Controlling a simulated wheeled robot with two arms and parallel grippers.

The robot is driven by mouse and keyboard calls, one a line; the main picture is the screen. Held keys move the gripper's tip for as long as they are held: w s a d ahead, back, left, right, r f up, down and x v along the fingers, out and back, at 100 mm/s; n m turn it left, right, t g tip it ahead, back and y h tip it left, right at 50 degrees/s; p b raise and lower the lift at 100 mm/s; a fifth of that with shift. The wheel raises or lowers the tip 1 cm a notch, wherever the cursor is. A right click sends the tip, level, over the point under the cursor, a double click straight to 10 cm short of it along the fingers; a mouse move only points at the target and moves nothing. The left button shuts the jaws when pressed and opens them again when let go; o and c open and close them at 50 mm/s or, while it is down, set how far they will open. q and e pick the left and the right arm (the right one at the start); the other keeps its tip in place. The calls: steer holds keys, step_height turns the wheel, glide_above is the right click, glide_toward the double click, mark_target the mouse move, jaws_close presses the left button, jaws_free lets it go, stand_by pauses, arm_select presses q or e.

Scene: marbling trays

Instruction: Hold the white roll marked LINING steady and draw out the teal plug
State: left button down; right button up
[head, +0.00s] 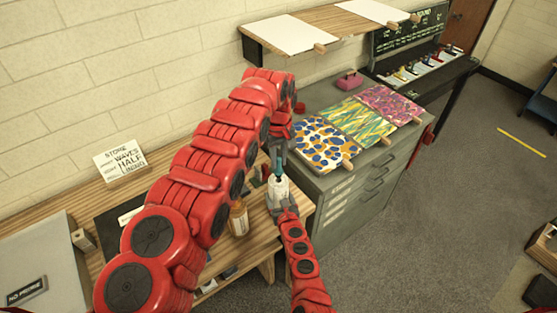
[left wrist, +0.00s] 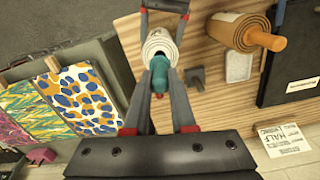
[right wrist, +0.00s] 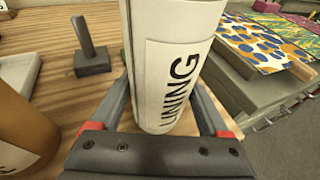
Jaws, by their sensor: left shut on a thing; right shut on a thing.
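The white roll (head: 279,191) stands roughly upright at the right end of the wooden bench, with its LINING label facing the right wrist view (right wrist: 178,75). My right gripper (head: 285,207) is shut around the roll, one finger on each side. The teal plug (left wrist: 160,73) is at the roll's upper end, and it shows above the roll in the head view (head: 279,171). My left gripper (left wrist: 161,82) is shut on the plug from above. The roll's spiral end (left wrist: 160,42) shows beside the plug. How far the plug sits inside is hidden.
A tan roll with an orange knob (left wrist: 241,31) stands close by on the bench. A small grey post on a base (right wrist: 92,52) is beside the white roll. A grey cabinet (head: 350,192) bearing patterned sheets is to the right. A sign (head: 120,162) leans on the wall.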

steer(key=o, duration=1.4)
steer(key=shift+s, duration=0.6)
steer(key=v, duration=1.1)
steer(key=shift+d, duration=0.2)
steer(key=shift+w, duration=0.1)
